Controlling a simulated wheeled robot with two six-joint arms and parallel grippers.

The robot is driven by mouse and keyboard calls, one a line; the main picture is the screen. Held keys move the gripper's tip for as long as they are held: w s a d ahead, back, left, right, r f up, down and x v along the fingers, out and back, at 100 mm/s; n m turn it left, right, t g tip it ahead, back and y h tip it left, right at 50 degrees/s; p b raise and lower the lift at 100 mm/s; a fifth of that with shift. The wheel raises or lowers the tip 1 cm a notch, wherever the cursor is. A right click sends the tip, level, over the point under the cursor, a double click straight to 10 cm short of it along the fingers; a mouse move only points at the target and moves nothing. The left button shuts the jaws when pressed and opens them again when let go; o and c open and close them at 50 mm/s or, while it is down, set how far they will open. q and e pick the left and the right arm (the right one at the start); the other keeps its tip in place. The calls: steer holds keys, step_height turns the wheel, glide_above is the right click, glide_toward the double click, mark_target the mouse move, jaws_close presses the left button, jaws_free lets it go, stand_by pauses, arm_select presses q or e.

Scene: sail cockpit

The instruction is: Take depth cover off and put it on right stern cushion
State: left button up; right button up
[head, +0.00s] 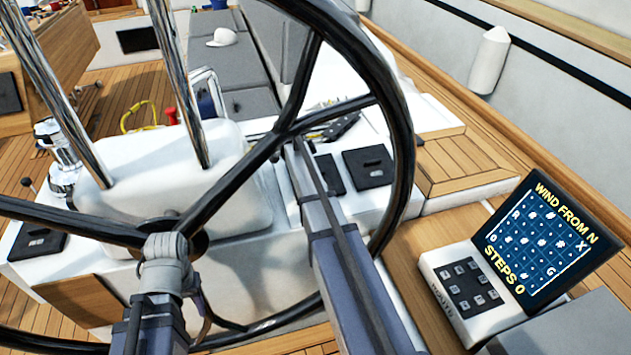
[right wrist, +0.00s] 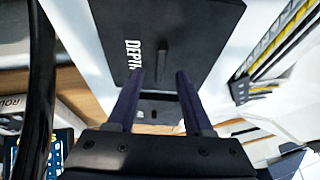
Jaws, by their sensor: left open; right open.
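The depth cover (right wrist: 200,35) is a dark square plate marked "DEPTH" with a small upright grip; it lies on the white console in the right wrist view. In the head view its dark edge (head: 332,175) seems to show beside my right arm. My right gripper (right wrist: 160,75) is open above the cover, its fingers on either side of the grip, apart from it. My left gripper (head: 165,250) is in front of the wheel hub; its fingers are hard to make out. A grey surface (head: 592,330) at the lower right seems to be the right stern cushion.
The black steering wheel (head: 405,150) stands close in front of me, around my right arm. Another dark cover (head: 370,165) lies on the console. A route panel (head: 545,240) stands at the right. Ropes (right wrist: 270,40) run beside the console. Grey seats (head: 245,65) hold a white cap.

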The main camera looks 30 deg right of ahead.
steer(key=b+x, duration=0.2)
steer(key=x, duration=0.1)
arm_select(q)
step_height(320, 180, down, 3)
steer(key=shift+r, duration=0.2)
arm_select(e)
steer(key=shift+a, duration=0.1)
steer(key=shift+c, duration=0.3)
jaws_close()
